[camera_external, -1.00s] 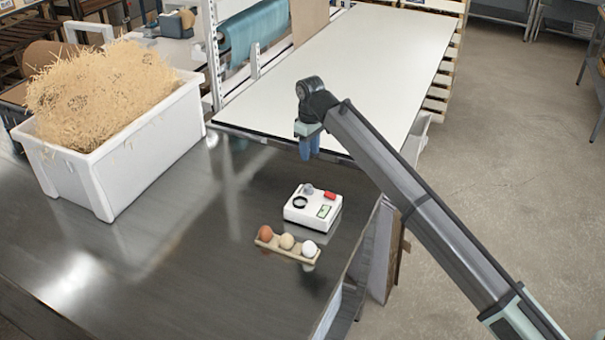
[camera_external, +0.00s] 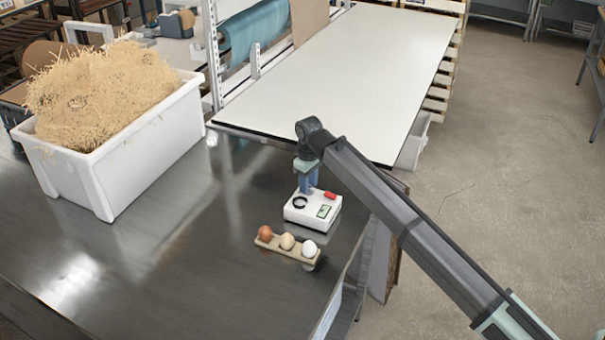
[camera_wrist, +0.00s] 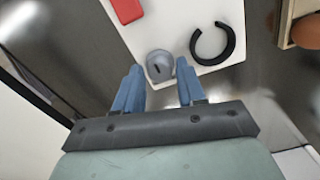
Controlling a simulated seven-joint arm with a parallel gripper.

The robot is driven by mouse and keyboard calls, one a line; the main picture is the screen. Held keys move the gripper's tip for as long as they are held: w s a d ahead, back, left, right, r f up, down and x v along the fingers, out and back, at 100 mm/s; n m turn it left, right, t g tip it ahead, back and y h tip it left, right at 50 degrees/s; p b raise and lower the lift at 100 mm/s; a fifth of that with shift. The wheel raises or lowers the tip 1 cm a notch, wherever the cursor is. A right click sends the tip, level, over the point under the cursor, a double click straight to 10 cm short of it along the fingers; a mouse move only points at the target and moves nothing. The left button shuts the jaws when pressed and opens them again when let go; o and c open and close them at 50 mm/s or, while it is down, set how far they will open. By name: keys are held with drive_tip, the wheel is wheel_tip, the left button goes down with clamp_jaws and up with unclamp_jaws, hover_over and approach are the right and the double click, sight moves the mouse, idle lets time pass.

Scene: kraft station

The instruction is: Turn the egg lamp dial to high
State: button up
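In the external view my gripper is low over the back of the box and hides the dial. I cannot tell whether the fingers touch the box.
A wooden holder (camera_external: 268,245) with three eggs stands just in front of the lamp. A white bin (camera_external: 150,150) filled with straw is at the left. A white-topped table (camera_external: 345,70) lies behind. The bench between bin and lamp is clear.

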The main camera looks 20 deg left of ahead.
drive_tip(key=shift+f, duration=0.4)
clamp_jaws()
drive_tip(key=shift+m, duration=0.3)
drive_tip(key=m, duration=1.1)
drive_tip(key=shift+m, duration=0.3)
idle(0.4)
